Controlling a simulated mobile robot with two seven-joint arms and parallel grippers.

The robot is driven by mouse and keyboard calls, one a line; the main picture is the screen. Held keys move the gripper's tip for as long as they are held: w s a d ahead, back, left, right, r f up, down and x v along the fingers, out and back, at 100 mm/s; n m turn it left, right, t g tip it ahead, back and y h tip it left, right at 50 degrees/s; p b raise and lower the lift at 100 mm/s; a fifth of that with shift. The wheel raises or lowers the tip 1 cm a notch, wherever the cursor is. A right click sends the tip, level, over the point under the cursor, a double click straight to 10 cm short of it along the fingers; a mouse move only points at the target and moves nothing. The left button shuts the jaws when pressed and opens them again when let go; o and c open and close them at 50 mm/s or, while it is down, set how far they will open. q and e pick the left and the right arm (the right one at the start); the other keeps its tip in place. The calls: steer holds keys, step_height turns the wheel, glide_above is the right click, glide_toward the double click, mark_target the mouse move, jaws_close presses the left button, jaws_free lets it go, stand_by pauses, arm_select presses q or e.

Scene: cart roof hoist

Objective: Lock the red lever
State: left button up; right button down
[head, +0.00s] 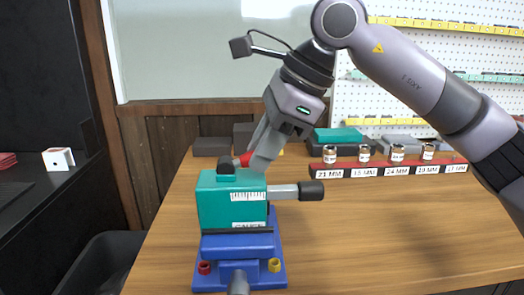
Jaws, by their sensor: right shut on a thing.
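A teal block-shaped device (232,205) stands on a blue base (238,262) on the wooden table, left of the middle. The red lever (243,159) shows as a small red piece at the top of the device, mostly hidden behind my right gripper. My right gripper (257,158) reaches down from the upper right and is shut on the red lever. A metal shaft with a black end (311,190) sticks out from the device's right side. A black knob (225,164) sits on its top left. My left gripper is not in view.
A red rack (392,169) with several labelled sockets stands at the back right of the wooden table (390,225). Dark boxes and a teal case (338,135) lie behind it. The table's right front is clear. A black bin (95,262) stands at the left.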

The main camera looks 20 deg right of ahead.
steer(key=shift+d+f+y+b, duration=0.15)
steer(key=shift+f+y+b, duration=0.35)
steer(key=shift+b, duration=0.35)
steer(key=shift+y+b, duration=0.3)
steer(key=shift+s+r, duration=0.1)
steer(key=c, duration=0.9)
jaws_free()
steer(key=shift+d+r, duration=0.1)
